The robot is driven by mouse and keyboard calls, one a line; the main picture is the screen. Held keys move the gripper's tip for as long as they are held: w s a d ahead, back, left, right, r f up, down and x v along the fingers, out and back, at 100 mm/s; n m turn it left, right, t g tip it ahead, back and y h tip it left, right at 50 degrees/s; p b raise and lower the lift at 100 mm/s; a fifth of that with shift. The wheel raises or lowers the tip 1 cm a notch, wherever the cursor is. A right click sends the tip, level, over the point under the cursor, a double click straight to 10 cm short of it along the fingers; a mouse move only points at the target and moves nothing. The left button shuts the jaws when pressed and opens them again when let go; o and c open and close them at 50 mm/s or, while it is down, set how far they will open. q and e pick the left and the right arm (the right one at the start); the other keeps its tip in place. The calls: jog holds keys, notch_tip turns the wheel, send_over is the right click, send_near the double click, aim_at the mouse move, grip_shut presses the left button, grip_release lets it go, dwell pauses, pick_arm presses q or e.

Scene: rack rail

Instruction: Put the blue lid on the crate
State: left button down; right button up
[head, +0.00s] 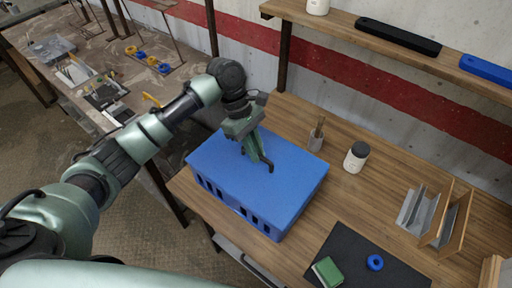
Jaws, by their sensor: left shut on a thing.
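The blue crate (240,212) stands on the wooden table near its left end, with slots along its front side. The flat blue lid (300,172) covers its top and looks level with the rim. I cannot tell whether a small gap is left between them. My left gripper (266,165) points down over the middle of the lid and is shut on it. The gripper hides the part it holds. My right gripper is not in view.
A pen cup (316,140) and a dark-capped white jar (356,157) stand behind the crate. A dark mat (355,255) with a green block (327,272) and a blue ring (375,262) lies front right. A file rack (440,215) stands right. A shelf (400,45) hangs above.

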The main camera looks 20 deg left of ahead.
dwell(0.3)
pick_arm(q)
jog(key=c, duration=1.4)
grip_release()
